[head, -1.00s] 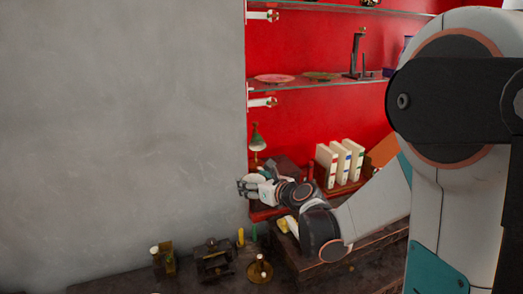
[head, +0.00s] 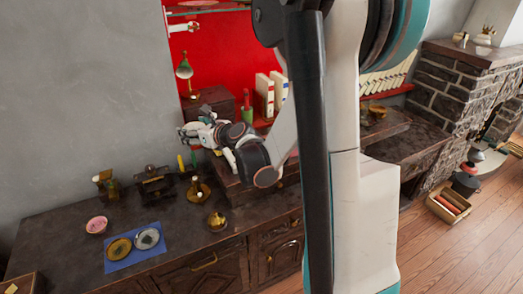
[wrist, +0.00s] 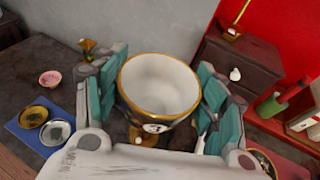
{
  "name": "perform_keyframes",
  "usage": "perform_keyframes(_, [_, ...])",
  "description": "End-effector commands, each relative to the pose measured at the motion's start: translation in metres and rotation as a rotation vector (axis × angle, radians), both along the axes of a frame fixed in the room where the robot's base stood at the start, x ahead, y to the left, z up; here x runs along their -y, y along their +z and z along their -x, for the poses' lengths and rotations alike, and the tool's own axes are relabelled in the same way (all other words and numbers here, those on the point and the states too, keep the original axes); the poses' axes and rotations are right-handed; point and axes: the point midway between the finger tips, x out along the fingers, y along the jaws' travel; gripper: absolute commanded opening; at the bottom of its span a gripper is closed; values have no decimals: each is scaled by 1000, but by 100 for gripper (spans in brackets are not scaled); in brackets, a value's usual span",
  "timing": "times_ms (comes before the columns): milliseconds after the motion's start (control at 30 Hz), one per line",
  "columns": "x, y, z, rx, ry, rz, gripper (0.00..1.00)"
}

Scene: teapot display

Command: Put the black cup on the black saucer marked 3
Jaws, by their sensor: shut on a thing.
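My gripper (wrist: 162,100) is shut on the black cup (wrist: 158,85), which has a white inside, a gold rim and a round white mark reading 3. The cup looks empty and roughly upright between the teal finger pads. In the head view my gripper (head: 187,133) is small, above the back of the dark cabinet, and the cup is hard to make out. Two saucers lie side by side on a blue mat (head: 117,267): a gold-toned one (head: 119,249) and a grey-and-dark one (head: 147,239). They also show at the left in the wrist view. Their marks are unreadable.
A pink bowl (head: 97,225) stands behind the mat; a small gold bowl (head: 217,221) is to its right. A brass candle holder (head: 198,190) and dark ornaments (head: 155,184) stand farther back. The cabinet top around the mat is mostly clear.

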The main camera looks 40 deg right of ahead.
Motion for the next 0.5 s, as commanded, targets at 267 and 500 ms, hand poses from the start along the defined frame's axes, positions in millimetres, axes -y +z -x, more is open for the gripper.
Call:
perform_keyframes(267, [166,4,-35,0,-191,2,39])
perform_keyframes(500, [273,11,-33,0,-307,2,39])
